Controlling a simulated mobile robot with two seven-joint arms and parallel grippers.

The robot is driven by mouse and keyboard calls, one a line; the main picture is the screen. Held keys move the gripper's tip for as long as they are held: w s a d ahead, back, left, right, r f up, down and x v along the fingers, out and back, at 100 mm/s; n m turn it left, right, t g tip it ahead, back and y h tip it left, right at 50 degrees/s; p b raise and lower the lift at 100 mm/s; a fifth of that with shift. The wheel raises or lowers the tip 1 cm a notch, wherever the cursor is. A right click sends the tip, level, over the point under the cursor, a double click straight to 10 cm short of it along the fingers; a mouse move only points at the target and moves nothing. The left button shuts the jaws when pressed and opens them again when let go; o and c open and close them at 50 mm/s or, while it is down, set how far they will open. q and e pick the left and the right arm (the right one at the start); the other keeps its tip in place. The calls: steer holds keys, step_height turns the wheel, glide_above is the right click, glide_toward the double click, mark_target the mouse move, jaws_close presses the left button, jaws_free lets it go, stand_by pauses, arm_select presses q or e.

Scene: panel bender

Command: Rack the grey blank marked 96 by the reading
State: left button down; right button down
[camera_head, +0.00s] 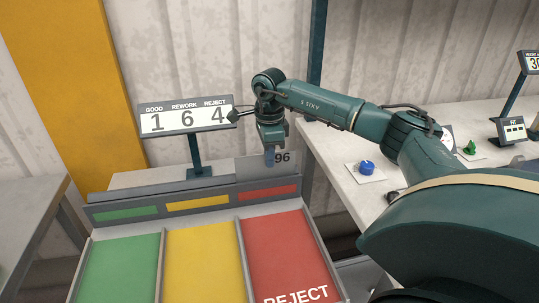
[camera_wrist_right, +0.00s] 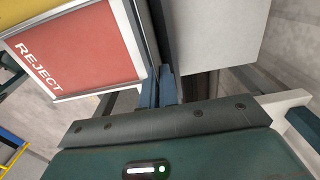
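The grey blank marked 96 (camera_head: 247,168) stands upright just behind the red end of the sorting rack's header (camera_head: 146,198). Its lower edge is hidden by the header. My right gripper (camera_head: 270,157) points down at the blank's upper part, its blue fingers close together on the plate. In the right wrist view the fingertips (camera_wrist_right: 169,72) are nearly together, beside the header end of the red lane; the thin blank is hard to make out there. The readout sign (camera_head: 187,118) shows GOOD 1, REWORK 6, REJECT 4. My left gripper is out of view.
The rack has green (camera_head: 119,267), yellow (camera_head: 202,262) and red REJECT (camera_head: 285,255) lanes, with bare surfaces visible. A white bench (camera_head: 340,177) at right carries a blue knob (camera_head: 367,167), a green piece (camera_head: 470,147) and small displays. A grey table (camera_head: 28,210) is at left.

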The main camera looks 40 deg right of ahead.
steer(key=shift+f+b, duration=0.4)
steer(key=shift+f, duration=0.45)
steer(key=c, duration=2.1)
jaws_free()
steer(key=shift+c, duration=0.2)
steer(key=o, duration=0.6)
steer(key=shift+c, duration=0.2)
step_height(320, 180, up, 13)
steer(key=shift+b, duration=0.3)
